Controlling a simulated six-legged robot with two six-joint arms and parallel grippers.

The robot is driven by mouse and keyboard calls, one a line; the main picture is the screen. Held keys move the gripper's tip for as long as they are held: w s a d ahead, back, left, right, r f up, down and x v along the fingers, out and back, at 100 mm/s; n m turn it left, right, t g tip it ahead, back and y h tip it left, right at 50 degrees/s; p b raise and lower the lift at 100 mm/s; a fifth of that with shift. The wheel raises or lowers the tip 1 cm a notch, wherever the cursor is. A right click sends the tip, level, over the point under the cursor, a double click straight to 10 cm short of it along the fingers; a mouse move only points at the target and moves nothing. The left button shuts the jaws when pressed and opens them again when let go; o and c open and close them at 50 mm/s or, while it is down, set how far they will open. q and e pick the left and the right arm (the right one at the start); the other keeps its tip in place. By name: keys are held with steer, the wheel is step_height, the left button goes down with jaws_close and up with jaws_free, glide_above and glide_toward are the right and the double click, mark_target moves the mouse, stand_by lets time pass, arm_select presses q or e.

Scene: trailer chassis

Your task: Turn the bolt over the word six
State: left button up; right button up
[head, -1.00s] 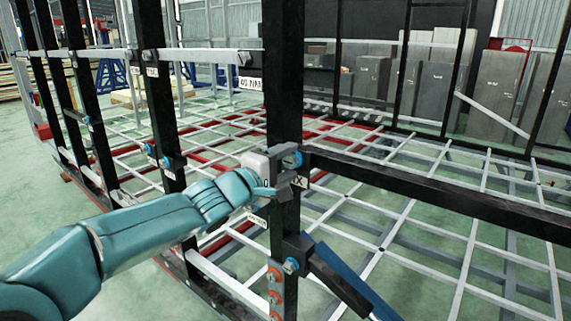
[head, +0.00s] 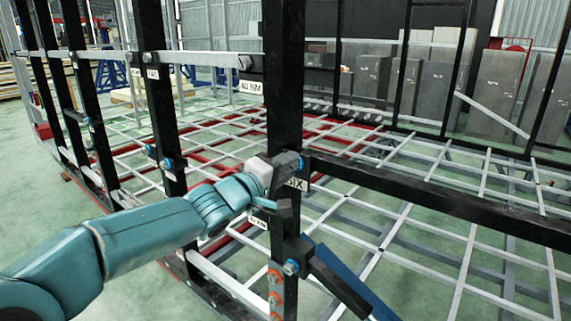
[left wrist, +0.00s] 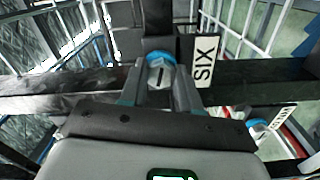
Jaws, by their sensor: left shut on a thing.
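The white SIX label (head: 296,184) is on the black upright post, beside my left gripper (head: 290,164). In the left wrist view the label (left wrist: 204,60) stands sideways, just right of the bolt. The bolt (left wrist: 160,72) has a grey head with a dark mark and a blue ring behind it. My left gripper (left wrist: 158,90) has one finger on each side of the bolt head and is shut on it. In the head view the gripper hides most of the bolt; only a bit of blue shows. My right gripper is not in view.
The black post (head: 284,100) and a horizontal black beam (head: 430,195) meet near the gripper. Below is another blue-ringed bolt (head: 291,267) with a dark blue brace. A second label (left wrist: 268,118) and bolt (left wrist: 258,128) sit lower right in the wrist view. Open grid lies behind.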

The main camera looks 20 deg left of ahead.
arm_select(q)
steer(key=m+b, duration=0.1)
steer(key=m, duration=0.8)
steer(key=m+b, duration=0.1)
steer(key=m, duration=0.9)
steer(key=m+b, duration=0.1)
steer(key=m, duration=0.8)
steer(key=shift+w+d+f+b, duration=0.1)
steer(key=shift+f+b, duration=0.2)
steer(key=shift+f, duration=0.05)
steer(key=m+b, duration=0.1)
steer(key=m, duration=0.4)
steer(key=shift+m, duration=0.4)
steer(key=m+b, duration=0.1)
steer(key=m, duration=0.5)
steer(key=shift+b, duration=0.4)
steer(key=m+b, duration=0.1)
steer(key=m, duration=0.4)
steer(key=shift+r, duration=0.1)
